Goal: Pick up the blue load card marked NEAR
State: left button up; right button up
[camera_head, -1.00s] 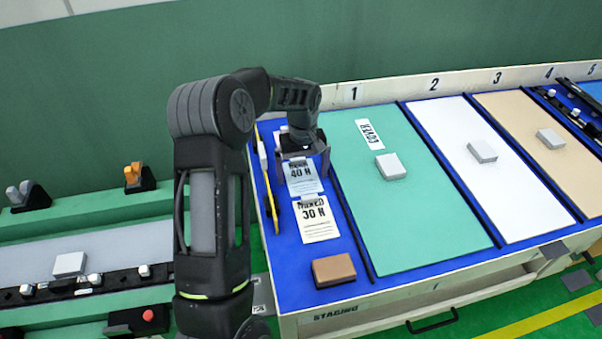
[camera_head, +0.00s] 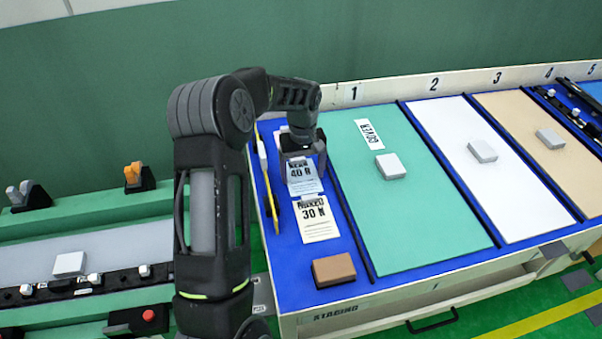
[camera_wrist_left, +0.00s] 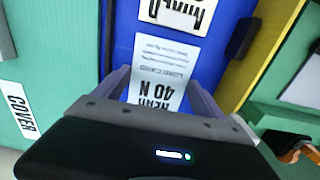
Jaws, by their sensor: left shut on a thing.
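The pale blue load card marked NEAR 40 N (camera_head: 305,186) is in the staging area, just behind the MIXED 30 N card (camera_head: 318,222). My left gripper (camera_head: 304,165) points down at its upper end and is shut on it. In the left wrist view the NEAR card (camera_wrist_left: 165,62) shows between the two fingers of my left gripper (camera_wrist_left: 160,82). The contact itself is partly hidden by the gripper body. I cannot tell whether the card is clear of the blue surface. My right gripper is not in view.
A brown block (camera_head: 333,270) lies at the front of the blue staging surface (camera_head: 290,285). A yellow upright strip (camera_head: 268,185) stands along its left side. The green panel (camera_head: 420,220) to the right carries a COVER label (camera_head: 368,134) and a grey block (camera_head: 390,166).

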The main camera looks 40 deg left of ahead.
aim_at(303, 178)
pick_arm(q)
notch_tip(303, 178, up, 10)
jog(key=shift+b, duration=0.4)
dwell(0.7)
